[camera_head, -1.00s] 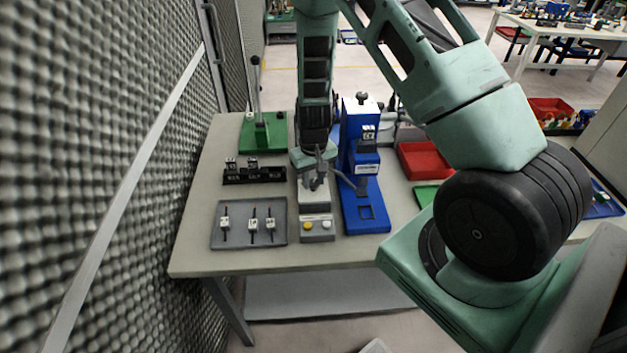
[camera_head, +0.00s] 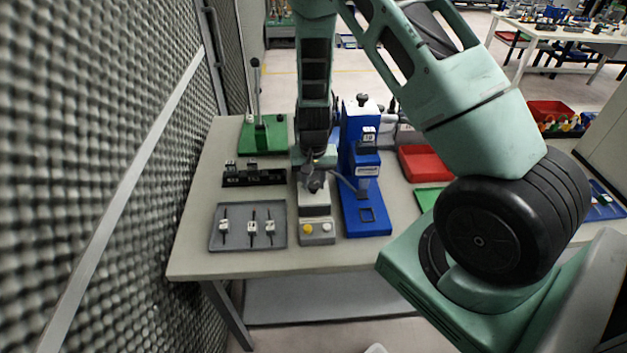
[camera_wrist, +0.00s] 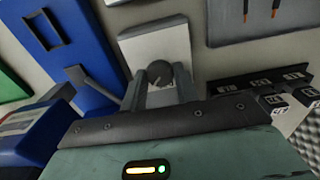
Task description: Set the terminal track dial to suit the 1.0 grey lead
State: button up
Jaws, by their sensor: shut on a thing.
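My gripper (camera_head: 313,188) points down over a pale grey unit (camera_head: 316,210) in the middle of the bench. In the wrist view its two fingers (camera_wrist: 161,86) are on either side of a dark round dial (camera_wrist: 160,71) and shut on it. The dial sits on the pale top of the unit and has a small light mark; its scale cannot be read. Leads with white tags (camera_head: 252,228) lie apart in a grey tray (camera_head: 236,242) at the front left. Their tag writing is too small to read.
A blue press (camera_head: 365,212) stands close on the right; its lever reaches toward the unit. A box with yellow and white buttons (camera_head: 318,239) is in front. A black rack (camera_head: 263,178) and green lever tool (camera_head: 272,135) stand left, a red bin (camera_head: 423,163) right.

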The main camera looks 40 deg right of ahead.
aim_at(314, 184)
jog(key=o, duration=1)
jog(key=shift+r, duration=0.1)
notch_tip(314, 184, up, 17)
jog(key=shift+r+b, duration=0.15)
jog(key=shift+b, duration=1.05)
